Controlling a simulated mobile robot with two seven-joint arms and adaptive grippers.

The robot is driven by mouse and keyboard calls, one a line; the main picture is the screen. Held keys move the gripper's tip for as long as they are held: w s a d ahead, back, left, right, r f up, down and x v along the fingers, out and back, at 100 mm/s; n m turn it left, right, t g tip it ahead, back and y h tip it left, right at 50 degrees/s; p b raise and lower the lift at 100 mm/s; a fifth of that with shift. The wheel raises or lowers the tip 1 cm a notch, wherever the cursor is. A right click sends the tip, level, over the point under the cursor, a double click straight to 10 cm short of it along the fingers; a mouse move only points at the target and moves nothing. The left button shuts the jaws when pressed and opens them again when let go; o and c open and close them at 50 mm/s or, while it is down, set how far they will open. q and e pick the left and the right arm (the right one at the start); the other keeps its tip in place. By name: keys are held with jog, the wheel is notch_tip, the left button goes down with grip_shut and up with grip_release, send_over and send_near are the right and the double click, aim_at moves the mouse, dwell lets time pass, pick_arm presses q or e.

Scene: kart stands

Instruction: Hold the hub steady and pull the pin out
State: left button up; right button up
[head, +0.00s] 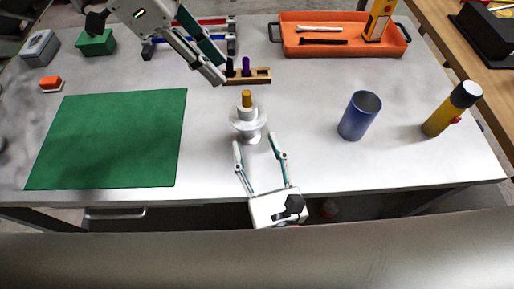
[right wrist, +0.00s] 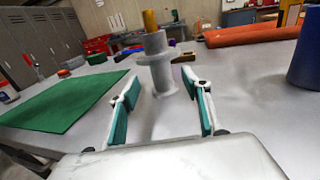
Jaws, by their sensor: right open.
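The hub (head: 248,123) is a pale grey stepped, flanged piece standing upright on the table. An orange-yellow pin (head: 247,99) stands upright out of its top. The right wrist view also shows the hub (right wrist: 158,73) and the pin (right wrist: 150,20). My right gripper (head: 256,145) is open, on the near side of the hub, its fingers pointing at the hub's lower part; nothing is held. My left gripper (head: 223,74) reaches in from the top left, beyond and left of the hub. Its fingers look apart, with nothing between them.
A wooden block (head: 262,77) with dark and purple pins stands behind the hub, close to my left fingertips. A green mat (head: 110,140) lies left. A blue cup (head: 360,115) and a yellow bottle (head: 440,118) stand right. An orange tray (head: 340,50) is at the back.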

aim_at(248, 123)
jog(key=x, duration=0.7)
jog(key=shift+w, duration=0.3)
grip_shut()
